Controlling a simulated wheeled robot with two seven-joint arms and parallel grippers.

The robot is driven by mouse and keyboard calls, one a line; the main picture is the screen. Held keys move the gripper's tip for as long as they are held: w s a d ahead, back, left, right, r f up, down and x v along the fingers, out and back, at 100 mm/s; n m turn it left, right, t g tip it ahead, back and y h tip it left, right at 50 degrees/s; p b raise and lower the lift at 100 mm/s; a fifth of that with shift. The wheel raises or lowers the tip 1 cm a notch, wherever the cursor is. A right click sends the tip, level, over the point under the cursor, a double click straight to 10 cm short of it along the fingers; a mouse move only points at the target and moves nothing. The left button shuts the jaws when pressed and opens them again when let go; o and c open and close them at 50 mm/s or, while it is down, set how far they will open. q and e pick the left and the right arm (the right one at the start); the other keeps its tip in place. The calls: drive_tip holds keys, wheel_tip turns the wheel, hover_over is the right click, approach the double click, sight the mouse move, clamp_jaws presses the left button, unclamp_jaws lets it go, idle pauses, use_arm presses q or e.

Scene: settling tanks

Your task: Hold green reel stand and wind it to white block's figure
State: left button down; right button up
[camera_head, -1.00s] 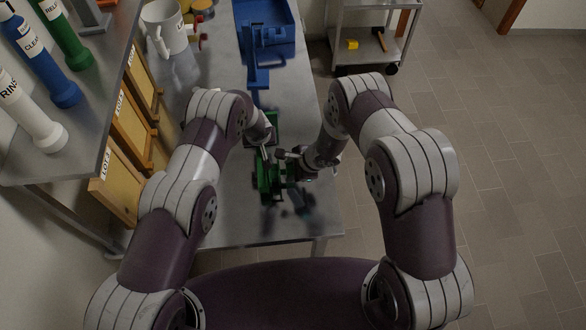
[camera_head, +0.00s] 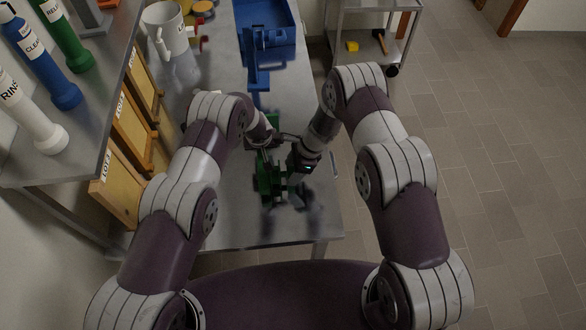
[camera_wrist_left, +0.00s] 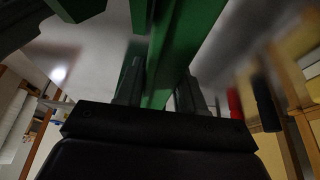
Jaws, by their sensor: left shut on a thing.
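The green reel stand (camera_head: 263,178) is on the metal table near its front end, partly hidden by my grippers. My left gripper (camera_head: 268,146) reaches its far side. In the left wrist view, the fingers of my left gripper (camera_wrist_left: 160,98) are closed on a green bar of the stand (camera_wrist_left: 180,45). My right gripper (camera_head: 297,188) points down at the right side of the stand, close to it; its fingers are dark and blurred, so I cannot tell whether they touch or hold anything. I cannot make out the white block or its figure.
A blue bin (camera_head: 277,14) and a blue fixture (camera_head: 259,72) stand farther back on the table (camera_head: 225,226). Labelled bottles stand on the left shelf. A trolley (camera_head: 349,28) stands at the back right.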

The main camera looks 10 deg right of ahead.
sight(262, 157)
drive_tip(key=v, duration=1.2)
use_arm(q)
drive_tip(key=c, duration=0.6)
unclamp_jaws()
drive_tip(key=shift+r, duration=0.1)
drive_tip(key=v, duration=1.2)
drive_tip(key=shift+s, duration=0.15)
use_arm(e)
drive_tip(key=shift+f, duration=0.15)
